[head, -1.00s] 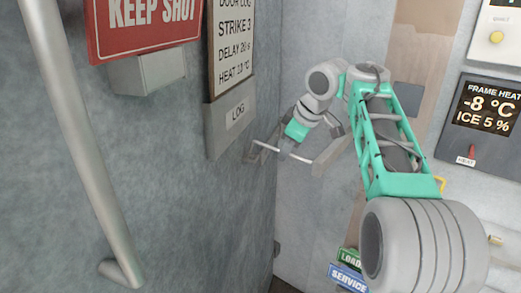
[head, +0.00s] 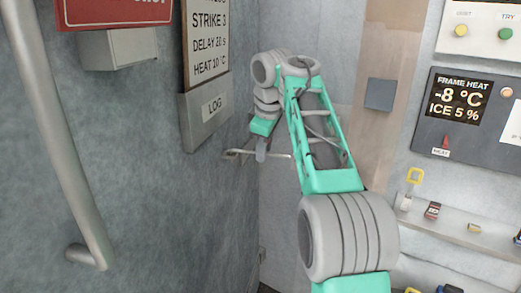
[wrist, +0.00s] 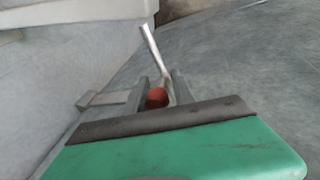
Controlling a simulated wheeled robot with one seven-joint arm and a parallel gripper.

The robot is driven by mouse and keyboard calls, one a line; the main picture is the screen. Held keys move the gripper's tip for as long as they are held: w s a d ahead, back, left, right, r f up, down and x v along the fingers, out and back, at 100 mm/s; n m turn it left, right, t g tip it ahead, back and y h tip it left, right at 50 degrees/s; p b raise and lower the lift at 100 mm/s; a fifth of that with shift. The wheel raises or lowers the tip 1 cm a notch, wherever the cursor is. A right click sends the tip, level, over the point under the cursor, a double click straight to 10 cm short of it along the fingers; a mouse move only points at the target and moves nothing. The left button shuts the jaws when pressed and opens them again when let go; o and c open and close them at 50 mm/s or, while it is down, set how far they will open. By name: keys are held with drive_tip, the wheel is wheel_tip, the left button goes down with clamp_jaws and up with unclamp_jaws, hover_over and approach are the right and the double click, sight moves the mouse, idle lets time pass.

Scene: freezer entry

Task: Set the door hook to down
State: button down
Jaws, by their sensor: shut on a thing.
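The door hook is a thin bare-metal rod with a red-brown knob. In the wrist view the hook (wrist: 152,45) runs up and away from the knob, which sits between the fingers of my gripper (wrist: 160,90). In the head view the hook (head: 276,156) lies nearly level, close to the grey door at left. My gripper (head: 261,150) is shut on the hook there, below the log plate. The fingers partly hide the knob, and its pivot is hard to make out.
A long vertical door handle (head: 60,130) stands out from the door (head: 150,220) at left. A log plate (head: 206,118) and a grey box (head: 118,47) are above. At right are a frame heat panel (head: 470,112) and a shelf (head: 460,232) with small items.

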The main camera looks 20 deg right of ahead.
drive_tip(key=shift+d+r, duration=0.1)
drive_tip(key=shift+r, duration=0.1)
drive_tip(key=c, duration=1.4)
unclamp_jaws()
drive_tip(key=shift+w, duration=0.1)
drive_tip(key=shift+c, duration=0.2)
drive_tip(key=shift+o, duration=1.3)
drive_tip(key=shift+w+d+f, duration=0.1)
drive_tip(key=shift+d+f, duration=0.05)
drive_tip(key=shift+f, duration=0.05)
drive_tip(key=p+v, duration=0.6)
drive_tip(key=v, duration=0.1)
drive_tip(key=shift+s+r, duration=0.2)
drive_tip(key=shift+r, duration=0.15)
drive_tip(key=shift+a, duration=0.25)
